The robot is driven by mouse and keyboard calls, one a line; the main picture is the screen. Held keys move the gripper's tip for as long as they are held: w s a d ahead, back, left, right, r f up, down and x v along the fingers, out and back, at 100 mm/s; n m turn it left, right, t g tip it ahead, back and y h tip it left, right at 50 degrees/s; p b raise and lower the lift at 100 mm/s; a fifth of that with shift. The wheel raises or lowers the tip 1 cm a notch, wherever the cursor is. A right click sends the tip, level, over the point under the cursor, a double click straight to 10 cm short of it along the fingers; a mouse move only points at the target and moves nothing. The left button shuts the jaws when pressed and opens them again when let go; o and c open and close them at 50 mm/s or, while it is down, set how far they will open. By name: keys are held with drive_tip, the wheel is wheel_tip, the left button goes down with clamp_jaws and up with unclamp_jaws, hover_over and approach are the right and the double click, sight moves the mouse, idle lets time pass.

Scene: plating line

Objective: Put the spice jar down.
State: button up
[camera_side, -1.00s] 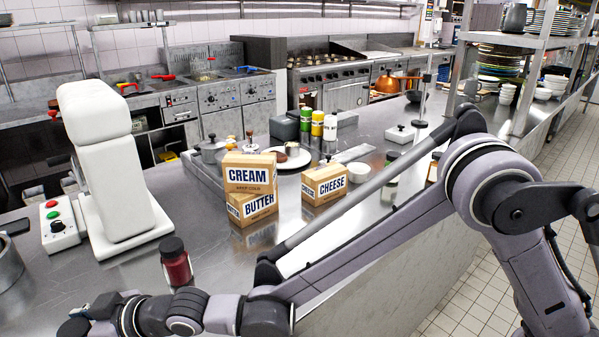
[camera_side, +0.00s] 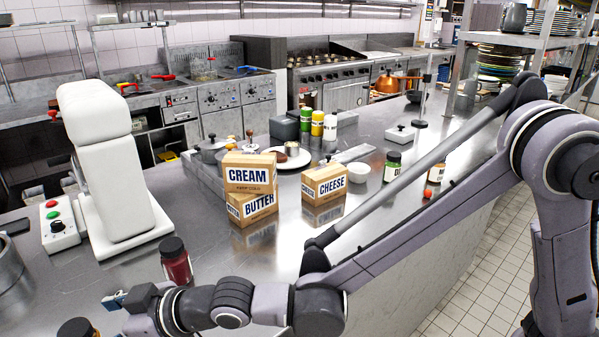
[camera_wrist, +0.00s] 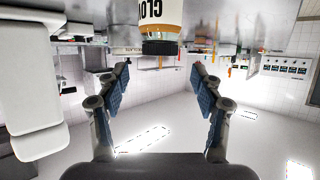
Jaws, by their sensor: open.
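The spice jar has a dark lid and a white and amber label reading "CLO" (camera_wrist: 160,14). It hangs inverted at the top of the wrist view, just beyond the fingertips and apart from them. A dark-lidded jar, probably the same one, shows at the bottom left of the side view (camera_side: 77,327), cut off by the frame edge. My gripper (camera_wrist: 160,76) is open, with nothing between its blue-padded fingers. In the side view my gripper (camera_side: 114,299) is right of that jar, partly hidden by my wrist. The jar's base is not visible in the side view.
A red jar (camera_side: 176,262) stands just behind my wrist. Cream (camera_side: 250,176), butter (camera_side: 252,206) and cheese (camera_side: 324,184) boxes stand mid-counter.

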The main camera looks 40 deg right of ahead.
drive_tip(key=s+d+r+m+h, duration=0.1)
drive_tip(key=d+r+m+h, duration=0.15)
drive_tip(key=d, duration=1.15)
drive_tip(key=s+d+r+m+h, duration=0.1)
drive_tip(key=d+m+h, duration=0.15)
drive_tip(key=d, duration=1.15)
drive_tip(key=s+d+f+m+g+h, duration=0.1)
drive_tip(key=s+d+f+m+h, duration=0.1)
drive_tip(key=s+d, duration=0.4)
drive_tip(key=s+d+f+m+g+h, duration=0.1)
drive_tip(key=s+d+f+m+h, duration=0.1)
drive_tip(key=s+d, duration=0.5)
drive_tip(key=d+f, duration=0.1)
drive_tip(key=d, duration=0.5)
drive_tip(key=shift+g+h, duration=0.3)
drive_tip(key=shift+c, duration=0.6)
drive_tip(key=shift+d, duration=0.1)
